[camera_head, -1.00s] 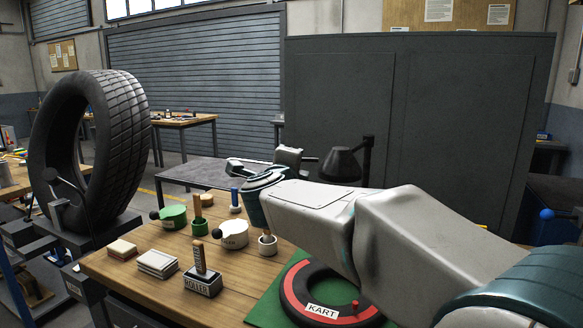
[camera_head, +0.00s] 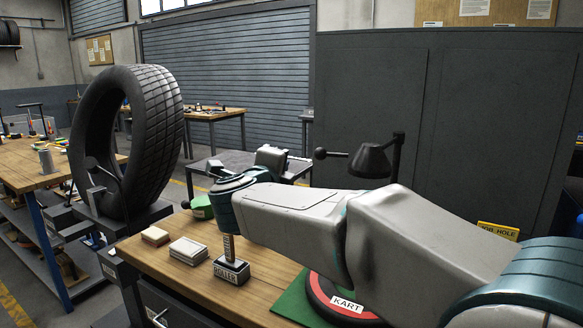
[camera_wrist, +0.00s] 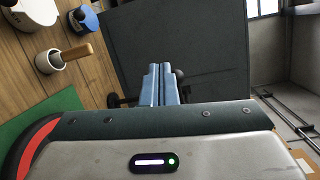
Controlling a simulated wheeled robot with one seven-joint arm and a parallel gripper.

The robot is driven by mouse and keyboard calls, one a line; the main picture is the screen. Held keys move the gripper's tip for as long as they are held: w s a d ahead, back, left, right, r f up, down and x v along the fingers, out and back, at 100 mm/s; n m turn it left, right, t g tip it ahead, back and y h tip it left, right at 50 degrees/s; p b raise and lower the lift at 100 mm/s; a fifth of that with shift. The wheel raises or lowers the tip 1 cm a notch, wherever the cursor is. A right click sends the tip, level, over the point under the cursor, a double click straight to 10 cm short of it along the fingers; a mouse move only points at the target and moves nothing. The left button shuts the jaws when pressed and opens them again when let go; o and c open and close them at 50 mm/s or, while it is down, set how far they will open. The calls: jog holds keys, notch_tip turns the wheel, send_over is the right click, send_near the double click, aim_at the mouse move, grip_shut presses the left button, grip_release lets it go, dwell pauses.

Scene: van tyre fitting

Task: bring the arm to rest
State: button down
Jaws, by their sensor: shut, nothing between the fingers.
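My gripper (camera_wrist: 161,72) shows in the wrist view as two blue-grey fingers close together, with nothing between them. It is held in the air, with the dark panel behind it and the bench top to its left. In the head view my arm reaches from the lower right across the bench, its wrist above the bench's far side. The arm hides part of the bench, including most of the tubs and part of the kart tyre (camera_head: 318,292).
The wooden bench (camera_head: 165,268) holds a roller stand (camera_head: 231,272), two small stacks of pads and a green tub (camera_head: 203,209). A big tyre (camera_head: 160,130) stands upright at left. A dark panel (camera_head: 480,120) rises behind. In the wrist view, a white pot (camera_wrist: 48,62) holds a wooden handle.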

jog(key=s+d+f+n+g+y+p, duration=0.1)
jog(key=s+d+f+n+g+p, duration=0.3)
jog(key=s+d+n, duration=0.3)
jog(key=s+d+f+n+g+y+p, duration=0.1)
jog(key=s+d+f+n+g+p, duration=0.4)
jog(key=s, duration=0.7)
jog(key=s+d+f+n+g+y+p, duration=0.1)
jog(key=s+d+f+n+g+p, duration=0.3)
jog(key=s+d+n, duration=0.5)
jog(key=shift+s+d+f+n+g+y+p, duration=0.2)
jog(key=shift+f+n+g+y+p, duration=0.15)
jog(key=shift+n+g, duration=0.2)
